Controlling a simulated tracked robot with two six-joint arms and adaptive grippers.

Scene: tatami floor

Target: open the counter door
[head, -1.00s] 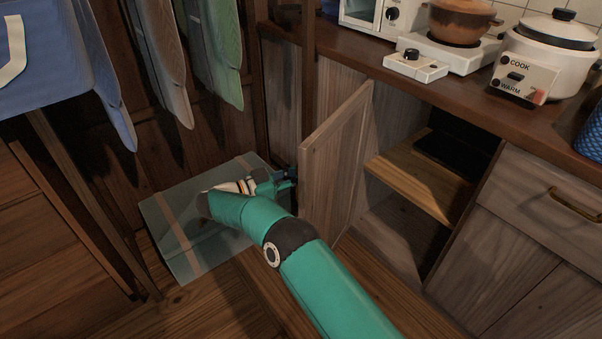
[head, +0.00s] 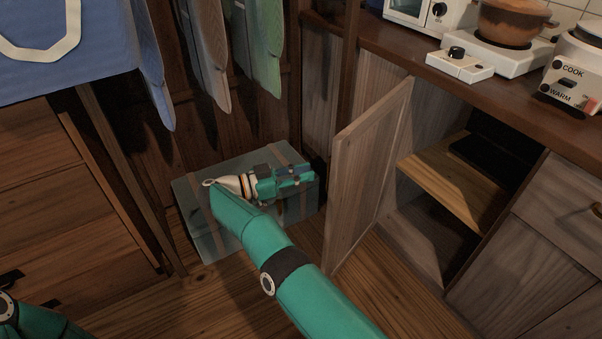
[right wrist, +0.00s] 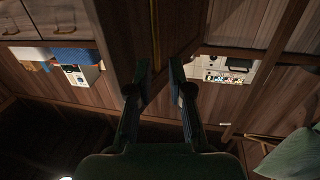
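The counter door (head: 365,175) is a grey-brown wooden panel in the head view. It stands swung out wide from the counter, showing the shelf (head: 455,185) and dark inside. My right gripper (head: 312,174) is just left of the door's free edge, with a small gap in the picture, above the chest. In the right wrist view the right gripper (right wrist: 155,80) has its fingers apart with nothing held between them. A dark wooden panel with a thin brass strip (right wrist: 155,35) shows beyond the fingers; I cannot tell whether it is the door. My left gripper is out of view.
A grey-green chest (head: 205,235) with brown straps stands on the floor below my right gripper. Cloths hang at the back, with a green one (head: 262,55). A hotplate (head: 500,60) with a pot and a cooker (head: 575,80) stand on the counter. Floor is clear before the door.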

